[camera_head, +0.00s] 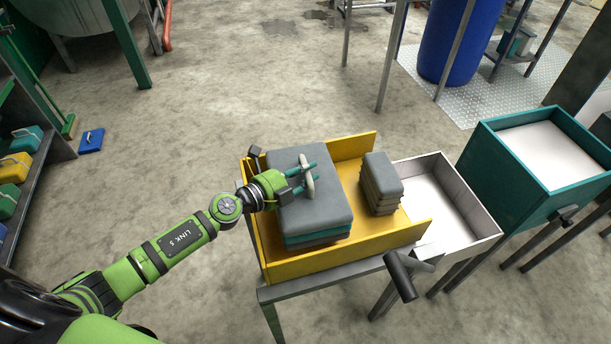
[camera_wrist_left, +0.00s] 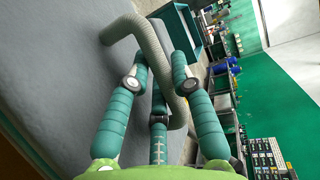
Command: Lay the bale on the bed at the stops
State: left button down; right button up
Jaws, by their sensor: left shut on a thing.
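The bale (camera_head: 318,205) is a large grey padded block with a pale loop handle (camera_head: 307,176) on top. Teal layers (camera_head: 318,238) show under its grey top. It is over the left part of the yellow bed (camera_head: 345,148); whether it rests there I cannot tell. My left gripper (camera_head: 305,179) is shut on the loop handle. In the left wrist view its teal fingers (camera_wrist_left: 158,95) are around the ribbed handle (camera_wrist_left: 160,60), above the grey surface. A small dark block, perhaps a stop (camera_head: 254,153), shows at the bed's back left corner. My right gripper is not in view.
A smaller grey stack (camera_head: 381,185) stands on the bed's right part. A white tray (camera_head: 455,200) adjoins the bed at right, with a dark handle (camera_head: 401,277) in front. A teal bin (camera_head: 520,175) stands beyond. A shelf of coloured blocks (camera_head: 22,170) is at left.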

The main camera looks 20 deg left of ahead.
pick_arm(q)
notch_tip(320, 180, up, 6)
jog(key=p, duration=0.3)
jog(key=shift+w+f, duration=0.1)
notch_tip(320, 180, up, 4)
jog(key=p, duration=0.3)
jog(key=shift+f+p, duration=0.15)
jog(key=shift+p, duration=0.25)
notch_tip(320, 180, up, 9)
jog(key=shift+f, duration=0.15)
dwell(0.3)
